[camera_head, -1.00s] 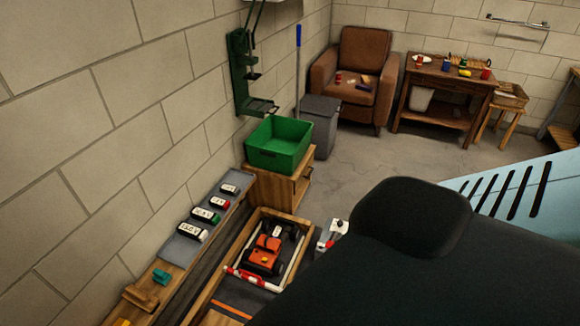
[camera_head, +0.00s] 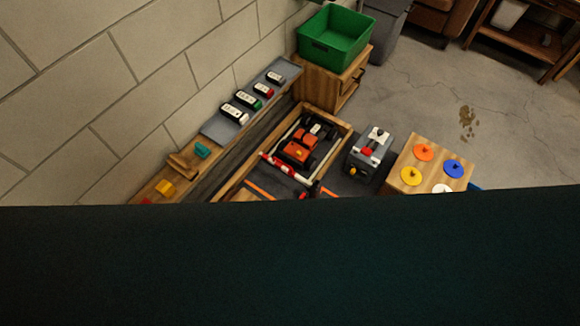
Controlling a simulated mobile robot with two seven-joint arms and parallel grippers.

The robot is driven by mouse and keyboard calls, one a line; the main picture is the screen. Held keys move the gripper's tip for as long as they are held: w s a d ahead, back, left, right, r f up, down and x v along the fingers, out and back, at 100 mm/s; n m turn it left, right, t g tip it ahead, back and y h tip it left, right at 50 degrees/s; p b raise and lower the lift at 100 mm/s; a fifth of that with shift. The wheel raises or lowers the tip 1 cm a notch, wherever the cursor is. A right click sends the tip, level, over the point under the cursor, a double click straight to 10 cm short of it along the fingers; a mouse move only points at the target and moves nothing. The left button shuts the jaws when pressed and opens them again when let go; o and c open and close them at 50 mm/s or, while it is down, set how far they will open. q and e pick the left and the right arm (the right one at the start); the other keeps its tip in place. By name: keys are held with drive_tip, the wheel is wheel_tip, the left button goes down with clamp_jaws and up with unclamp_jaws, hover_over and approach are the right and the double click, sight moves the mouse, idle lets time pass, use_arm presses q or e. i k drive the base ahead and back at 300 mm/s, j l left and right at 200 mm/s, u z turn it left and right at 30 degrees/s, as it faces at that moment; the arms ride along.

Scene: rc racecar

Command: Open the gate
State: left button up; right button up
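The gate looks to be a red and white striped bar (camera_head: 284,165) lying across the near end of a wooden-walled pen (camera_head: 243,168). It appears down across the opening. An orange racecar (camera_head: 300,149) with black wheels stands just behind the bar inside the pen. A grey box (camera_head: 369,154) with a white top, a red part and a yellow knob stands right of the pen. Neither gripper can be made out. A large dark shape, likely part of my own body, covers the lower picture and hides the area in front of the pen.
A green bin (camera_head: 333,37) sits on a wooden cabinet (camera_head: 325,80) behind the pen. A wooden block (camera_head: 406,174) with coloured discs stands at right.

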sight(278, 164)
drive_tip(key=l+u, duration=0.65)
drive_tip(key=i+l+u, duration=0.1)
drive_tip(key=l+u, duration=0.65)
drive_tip(key=l, duration=0.15)
drive_tip(key=i+l+u, duration=0.3)
drive_tip(key=l+u, duration=0.3)
drive_tip(key=i+l+u, duration=0.2)
drive_tip(key=l+u, duration=0.15)
